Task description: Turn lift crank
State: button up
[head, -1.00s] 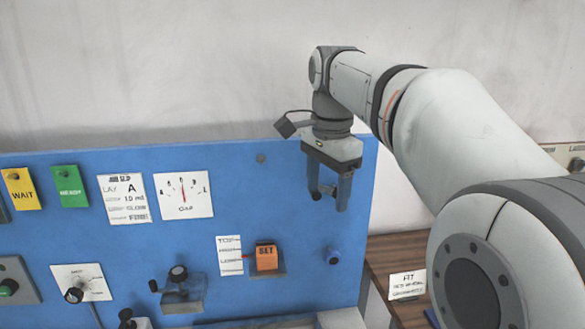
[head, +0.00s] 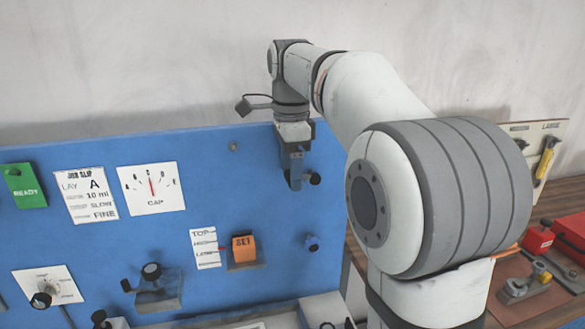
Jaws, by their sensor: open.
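My gripper (head: 294,186) points down in front of the upper right of the blue panel (head: 240,180). It is open, and I see nothing held. A dark round knob (head: 315,178) shows just right of the fingers; I cannot tell whether it touches them or what it is fixed to. A crank-like fitting with dark knobs (head: 151,272) sits on a grey metal bracket at the lower left of the panel, well apart from the gripper. No label shows which of these is the lift crank.
A GAP dial (head: 151,189) and job slip (head: 89,195) are to the left. Red boxes (head: 538,240) stand on the bench at right.

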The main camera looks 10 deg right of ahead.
jog(key=shift+f, duration=0.15)
jog(key=shift+c, duration=0.4)
jog(key=shift+f, duration=0.1)
jog(key=c, duration=1.1)
jog(key=shift+c, duration=0.2)
jog(key=shift+f, duration=0.1)
